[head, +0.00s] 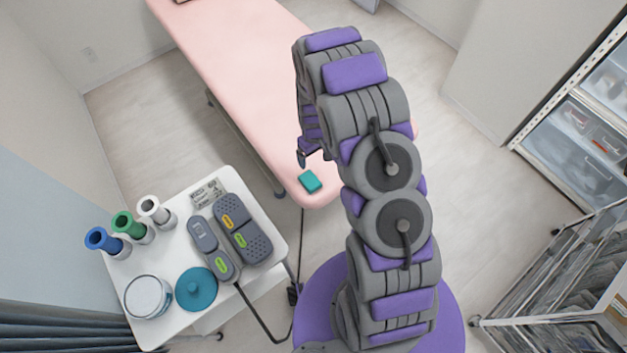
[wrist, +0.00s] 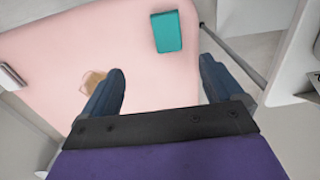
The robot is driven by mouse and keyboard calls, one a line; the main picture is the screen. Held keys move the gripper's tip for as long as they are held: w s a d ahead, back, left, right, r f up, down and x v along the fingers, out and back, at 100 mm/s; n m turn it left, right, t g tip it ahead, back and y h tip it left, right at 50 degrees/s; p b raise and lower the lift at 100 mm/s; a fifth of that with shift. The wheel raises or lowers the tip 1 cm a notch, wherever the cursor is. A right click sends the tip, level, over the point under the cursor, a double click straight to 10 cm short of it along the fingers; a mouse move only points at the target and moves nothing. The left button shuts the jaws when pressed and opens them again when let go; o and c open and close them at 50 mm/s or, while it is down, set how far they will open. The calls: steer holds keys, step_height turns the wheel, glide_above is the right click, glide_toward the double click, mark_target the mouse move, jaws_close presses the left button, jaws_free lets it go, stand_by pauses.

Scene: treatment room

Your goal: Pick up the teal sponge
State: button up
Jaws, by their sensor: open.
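The teal sponge (head: 310,181) lies flat near the end corner of the pink treatment bed (head: 235,70) in the head view. In the wrist view the sponge (wrist: 167,31) is near the top, ahead of and between the lines of my two fingers, and apart from them. My gripper (wrist: 160,80) is open and empty, with its dark blue fingers spread over the pink bed top (wrist: 55,50). In the head view my gripper (head: 302,158) shows only in part beside my arm, a little beyond the sponge.
A metal rack (head: 570,270) and shelves (head: 585,105) stand at right. A tan patch (wrist: 93,82) and pale object (wrist: 11,77) lie on the bed.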

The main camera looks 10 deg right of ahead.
steer(key=b, duration=0.1)
glide_above(309, 182)
step_height(309, 182, down, 7)
steer(key=f, duration=0.1)
steer(key=d+f+b, duration=0.1)
steer(key=f, duration=0.2)
steer(key=shift+w+d, duration=0.25)
steer(key=shift+w, duration=0.05)
steer(key=shift+d+f, duration=0.25)
steer(key=shift+f, duration=0.15)
steer(key=f, duration=0.1)
steer(key=a+f+b, duration=0.2)
steer(key=f, duration=0.1)
steer(key=shift+s+f, duration=0.1)
steer(key=shift+s, duration=0.1)
steer(key=shift+f, duration=0.3)
steer(key=shift+d+r, duration=0.1)
steer(key=shift+d, duration=0.6)
steer(key=shift+c, duration=0.3)
steer(key=c, duration=0.3)
steer(key=shift+a, duration=0.45)
steer(key=c, duration=0.3)
steer(key=shift+a, duration=0.15)
steer(key=c, duration=0.3)
steer(key=shift+c, duration=0.9)
steer(key=shift+d, duration=0.45)
steer(key=shift+r, duration=0.15)
